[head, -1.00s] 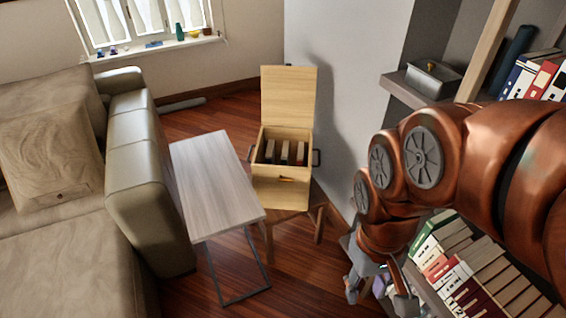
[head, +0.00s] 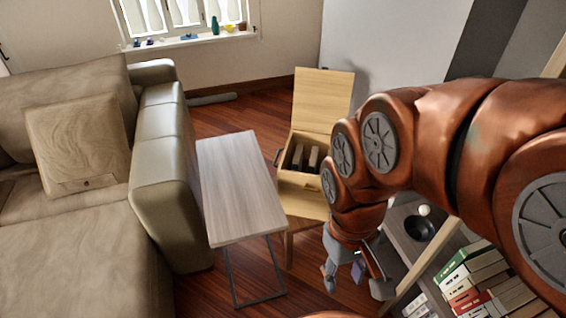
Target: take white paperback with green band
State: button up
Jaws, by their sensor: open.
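A row of books stands on the shelf at the lower right. One book with green and white on its spine (head: 462,265) is at the far end of that row; I cannot tell for sure that it is the white paperback with green band. My gripper (head: 355,282) hangs at the lower middle, fingers pointing down and apart. It is left of the books and not touching them. A small bluish-purple thing (head: 358,272) shows between the fingers; I cannot tell what it is or how far behind them it lies.
A wooden chest (head: 305,205) with raised lid holds a few books and stands on a wooden support. A narrow table (head: 240,185) with a bare top stands left of it, beside the sofa (head: 165,150). A dark bowl (head: 420,228) and a small white ball (head: 425,210) are on the shelf.

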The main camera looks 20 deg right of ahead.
aim_at(313, 160)
jog(key=u, duration=0.05)
jog(key=i, duration=0.85)
jog(key=z, duration=0.4)
